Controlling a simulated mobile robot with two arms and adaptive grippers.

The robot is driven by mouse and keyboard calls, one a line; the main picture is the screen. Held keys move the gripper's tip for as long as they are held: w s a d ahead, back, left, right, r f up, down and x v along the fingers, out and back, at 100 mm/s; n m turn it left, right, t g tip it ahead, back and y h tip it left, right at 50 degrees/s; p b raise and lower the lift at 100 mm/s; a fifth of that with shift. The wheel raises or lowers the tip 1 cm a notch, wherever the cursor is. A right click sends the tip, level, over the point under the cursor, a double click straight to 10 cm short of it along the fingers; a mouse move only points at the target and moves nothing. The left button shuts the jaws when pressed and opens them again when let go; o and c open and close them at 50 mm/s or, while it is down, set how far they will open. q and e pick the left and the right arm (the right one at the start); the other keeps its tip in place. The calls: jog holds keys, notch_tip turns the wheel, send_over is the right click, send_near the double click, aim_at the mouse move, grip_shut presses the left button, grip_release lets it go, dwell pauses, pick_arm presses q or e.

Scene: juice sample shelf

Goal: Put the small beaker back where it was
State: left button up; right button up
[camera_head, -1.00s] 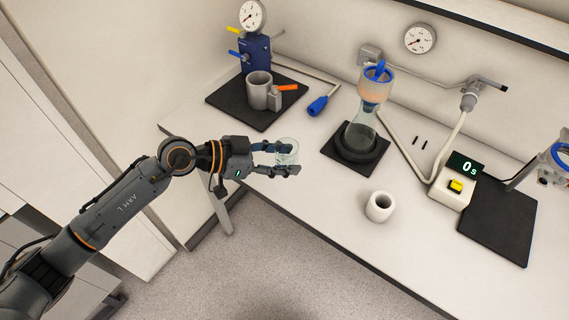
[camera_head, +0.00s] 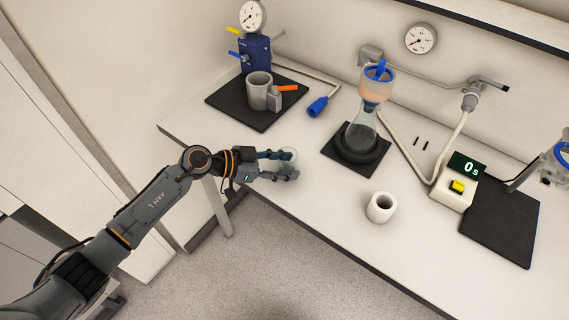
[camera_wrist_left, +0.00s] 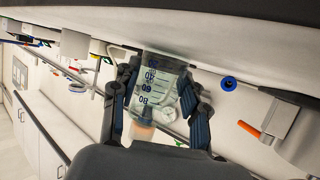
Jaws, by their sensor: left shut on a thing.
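The small beaker (camera_head: 288,156) is clear glass or plastic. My left gripper (camera_head: 289,165) is shut on it near the front left of the bench, with one finger on each side. In the left wrist view the beaker (camera_wrist_left: 158,85) shows blue graduation numbers and sits between the two dark fingers (camera_wrist_left: 160,105). The fingers partly hide it in the head view. I cannot tell whether its base touches the bench. My right gripper is in neither view.
A white cup (camera_head: 381,207) stands near the front edge. A flask with a funnel (camera_head: 362,130) stands on a black mat to the right. A grey mug (camera_head: 259,92) is on the back-left mat. The bench (camera_head: 312,205) between beaker and white cup is clear.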

pick_arm(q)
jog(key=shift+f, duration=0.15)
jog(key=o, duration=1.2)
jog(key=shift+r, duration=0.2)
jog(key=b+v, duration=0.1)
jog(key=v, duration=1.1)
jog(key=shift+a+b, duration=0.1)
jog(key=shift+b, duration=0.3)
